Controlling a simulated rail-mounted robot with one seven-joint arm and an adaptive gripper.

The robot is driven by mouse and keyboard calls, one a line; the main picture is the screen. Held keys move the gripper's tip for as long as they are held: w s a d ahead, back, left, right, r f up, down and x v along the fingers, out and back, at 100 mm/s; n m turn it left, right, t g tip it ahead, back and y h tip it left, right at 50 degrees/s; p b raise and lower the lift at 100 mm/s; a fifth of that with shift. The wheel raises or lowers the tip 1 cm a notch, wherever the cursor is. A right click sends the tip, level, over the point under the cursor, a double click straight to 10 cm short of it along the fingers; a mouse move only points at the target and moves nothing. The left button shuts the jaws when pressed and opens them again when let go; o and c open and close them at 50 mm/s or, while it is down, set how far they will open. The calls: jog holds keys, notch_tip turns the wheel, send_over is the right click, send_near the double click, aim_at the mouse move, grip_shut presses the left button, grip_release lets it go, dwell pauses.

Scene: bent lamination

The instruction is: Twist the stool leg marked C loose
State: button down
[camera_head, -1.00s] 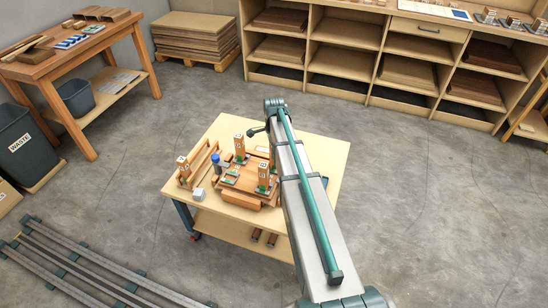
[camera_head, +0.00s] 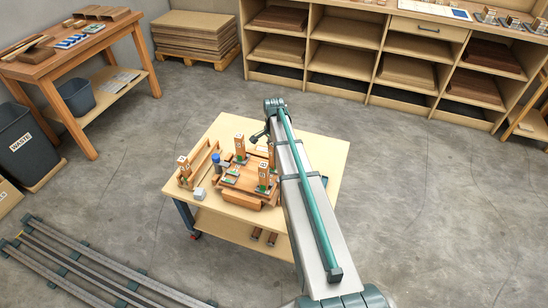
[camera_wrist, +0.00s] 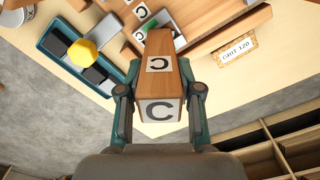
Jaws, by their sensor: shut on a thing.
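The stool leg marked C (camera_wrist: 160,75) is a square wooden post with a white C label on its end and another on its side. It fills the middle of the wrist view. My gripper (camera_wrist: 160,92) is shut on it, one finger on each side. In the head view my arm hides most of this leg and the fingers. The stool's wooden seat (camera_head: 238,190) lies on the worktable with other upright legs, one at its back (camera_head: 240,147) and one in front (camera_head: 263,176).
The worktable (camera_head: 325,165) has bare room at its right. A dark tray with a yellow knob (camera_wrist: 83,52) lies left of the leg in the wrist view. A "GRIT 120" label (camera_wrist: 236,50) is at right. A small pale block (camera_head: 199,194) sits near the front left edge.

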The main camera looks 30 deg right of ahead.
dwell(0.3)
jog(key=shift+n+p, duration=0.35)
jog(key=shift+n, duration=1.45)
jog(key=shift+n+p, duration=0.3)
jog(key=shift+n, duration=1.3)
jog(key=c, duration=0.7)
grip_release()
jog(key=shift+o, duration=0.3)
jog(key=o, duration=0.4)
